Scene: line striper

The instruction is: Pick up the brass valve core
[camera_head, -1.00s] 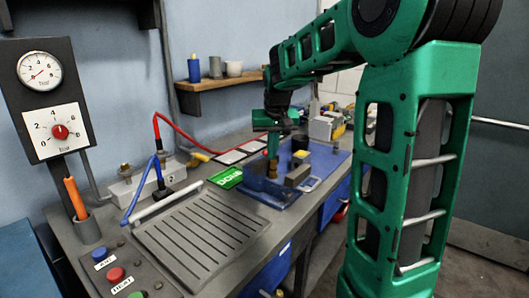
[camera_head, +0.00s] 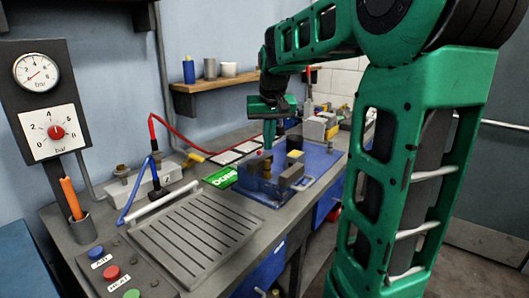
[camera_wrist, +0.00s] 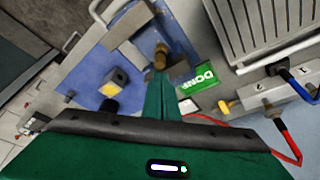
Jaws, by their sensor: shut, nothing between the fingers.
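A brass piece that looks like the valve core (camera_wrist: 161,55) shows in the wrist view, just past the tips of my fingers. It stands in or beside the blue bin on the bench. In the head view it is small and its outline is unclear near the bin (camera_head: 262,188). My gripper (camera_head: 269,143) points down above the bin, its green fingers together and empty. In the wrist view the fingers (camera_wrist: 159,82) overlap the near side of the brass piece in the picture. I cannot tell whether they touch it.
A dark block with a yellow top (camera_wrist: 115,83) stands on the blue mat. A green DONE card (camera_head: 221,177) lies left of the bin. A slotted grey tray (camera_head: 195,237) fills the near bench. A manifold (camera_head: 140,185) with red and blue hoses stands behind.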

